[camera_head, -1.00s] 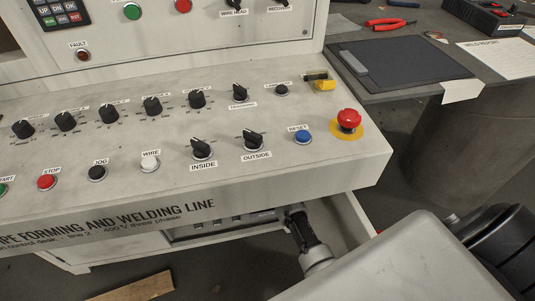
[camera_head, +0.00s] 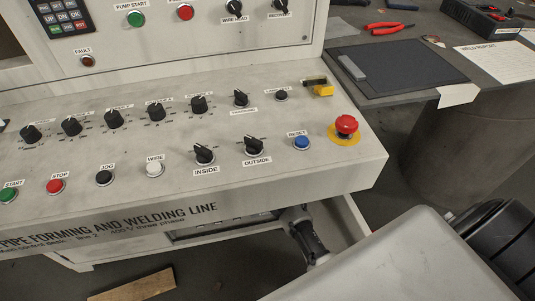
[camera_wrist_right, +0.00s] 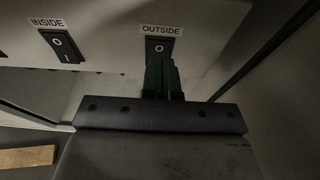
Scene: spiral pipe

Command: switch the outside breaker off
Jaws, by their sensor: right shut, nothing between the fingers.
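The outside breaker (camera_wrist_right: 159,46) is a dark rocker under an OUTSIDE label in the right wrist view. Its upper part shows an O mark; its lower part is hidden behind my fingers. My right gripper (camera_wrist_right: 162,62) is shut and empty, its green-dark fingertips in front of the breaker's lower half. I cannot tell whether they touch it. In the head view my right gripper (camera_head: 298,214) reaches under the desk's front edge, its tips partly hidden. My left gripper is not in view.
The inside breaker (camera_wrist_right: 62,46), marked O and I, sits left of the outside one. Above, the desk carries an INSIDE knob (camera_head: 204,154), an OUTSIDE knob (camera_head: 254,146) and a red emergency button (camera_head: 346,125). A wooden board (camera_head: 131,285) lies on the floor.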

